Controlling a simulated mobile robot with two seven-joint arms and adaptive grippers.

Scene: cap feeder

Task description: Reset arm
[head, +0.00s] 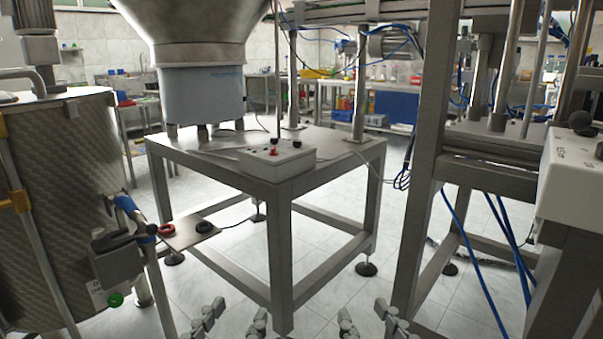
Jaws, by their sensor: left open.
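My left gripper (238,312) shows at the bottom edge, left of centre. Its two grey fingers are spread with floor visible between them, so it is open and empty. My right gripper (362,312) shows at the bottom edge, right of centre. Its fingers also stand apart with nothing between them. Both grippers are low in front of the steel table (325,157) and apart from it. Only the fingers show; the rest of both arms is out of view.
The table carries a feeder hopper (200,35) and a white control box (277,160) with a red button. A machine frame (425,160) with blue hoses stands at right. Tiled floor is clear between.

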